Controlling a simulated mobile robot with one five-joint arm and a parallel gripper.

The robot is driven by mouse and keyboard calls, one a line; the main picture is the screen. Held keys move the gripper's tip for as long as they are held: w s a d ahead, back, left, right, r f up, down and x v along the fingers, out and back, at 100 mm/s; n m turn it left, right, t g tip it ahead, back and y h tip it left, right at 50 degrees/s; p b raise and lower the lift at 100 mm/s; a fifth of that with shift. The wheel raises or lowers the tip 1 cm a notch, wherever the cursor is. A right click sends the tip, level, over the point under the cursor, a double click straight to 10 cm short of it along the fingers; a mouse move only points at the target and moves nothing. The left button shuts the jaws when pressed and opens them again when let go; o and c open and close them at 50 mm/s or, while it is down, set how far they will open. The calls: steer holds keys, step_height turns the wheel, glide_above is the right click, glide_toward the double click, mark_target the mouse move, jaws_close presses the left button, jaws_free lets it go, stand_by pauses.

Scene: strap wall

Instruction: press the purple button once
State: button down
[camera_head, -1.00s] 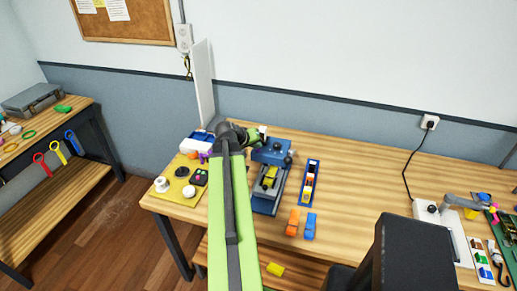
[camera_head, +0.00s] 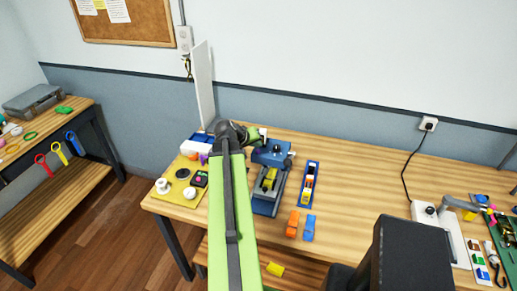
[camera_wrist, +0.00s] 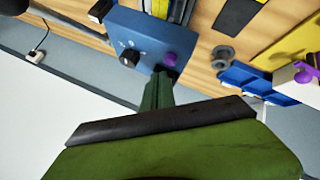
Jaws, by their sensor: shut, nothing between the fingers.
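The purple button (camera_wrist: 170,58) is a small round cap on the blue box (camera_wrist: 135,42), beside a black knob (camera_wrist: 130,57) in the wrist view. The blue box also shows in the head view (camera_head: 270,155), where I cannot make out the purple button. My gripper (camera_wrist: 158,72) is shut and empty, its green fingertips close to the purple button at the box's edge. I cannot tell whether they touch it. In the head view my gripper (camera_head: 254,136) is just left of and behind the blue box.
A yellow board (camera_head: 183,180) with white and dark round parts lies left of my arm. A narrow blue tray (camera_head: 309,184) with coloured pieces is right of the box. A white upright panel (camera_head: 202,85) stands behind. Orange (camera_head: 292,224) and blue (camera_head: 309,228) blocks lie in front.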

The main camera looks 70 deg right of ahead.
step_height(320, 180, up, 5)
steer(key=p, duration=0.5)
stand_by(0.8)
